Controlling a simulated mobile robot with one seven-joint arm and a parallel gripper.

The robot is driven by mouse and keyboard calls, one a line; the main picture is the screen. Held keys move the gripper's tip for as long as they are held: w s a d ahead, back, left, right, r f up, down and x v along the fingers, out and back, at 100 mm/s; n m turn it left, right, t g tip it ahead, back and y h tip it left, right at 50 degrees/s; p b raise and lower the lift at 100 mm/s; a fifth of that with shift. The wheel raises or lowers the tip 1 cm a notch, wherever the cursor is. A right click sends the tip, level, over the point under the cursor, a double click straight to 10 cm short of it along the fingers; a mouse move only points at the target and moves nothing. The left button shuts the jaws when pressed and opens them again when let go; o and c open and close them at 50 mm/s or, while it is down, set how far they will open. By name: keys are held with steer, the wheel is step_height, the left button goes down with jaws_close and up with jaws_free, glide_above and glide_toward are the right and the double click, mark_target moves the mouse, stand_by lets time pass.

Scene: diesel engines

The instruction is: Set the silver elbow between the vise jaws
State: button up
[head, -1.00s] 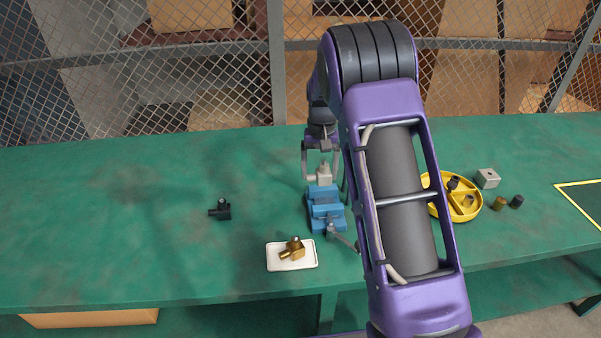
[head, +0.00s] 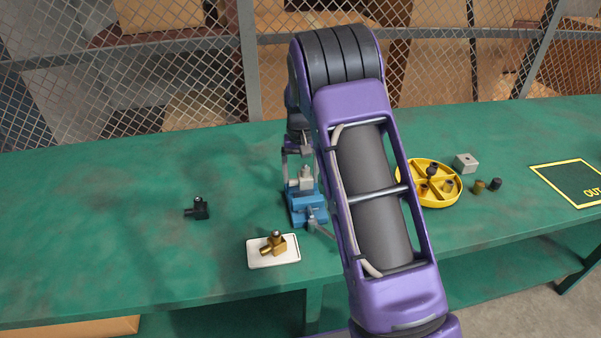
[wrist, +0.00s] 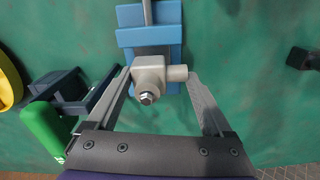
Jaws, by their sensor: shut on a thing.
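The silver elbow (head: 305,181) is held in my gripper (head: 303,172), at the upper part of the blue vise (head: 309,212). In the wrist view the elbow (wrist: 150,72) lies between the two fingers of my gripper (wrist: 160,80), with its side stub pointing right and a bolt-like tip towards the camera. The blue vise (wrist: 150,14) shows behind and above the elbow there. The elbow overlaps the vise in both views, and I cannot tell whether it is down between the jaws or still above them.
A brass elbow (head: 274,244) sits on a white tray (head: 260,264). A black elbow (head: 199,209) lies to the left. Right of my arm are a yellow divided bowl (head: 415,201), a grey block (head: 466,163) and two small fittings (head: 487,186). The left bench is mostly clear.

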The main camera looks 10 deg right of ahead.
mark_target(301, 185)
steer(key=shift+f+b, duration=0.85)
steer(key=shift+f, duration=1.05)
steer(key=shift+f, duration=0.1)
steer(key=o, duration=1.5)
steer(key=shift+o, duration=0.2)
steer(key=shift+r+p, duration=2.8)
steer(key=shift+r, duration=1.2)
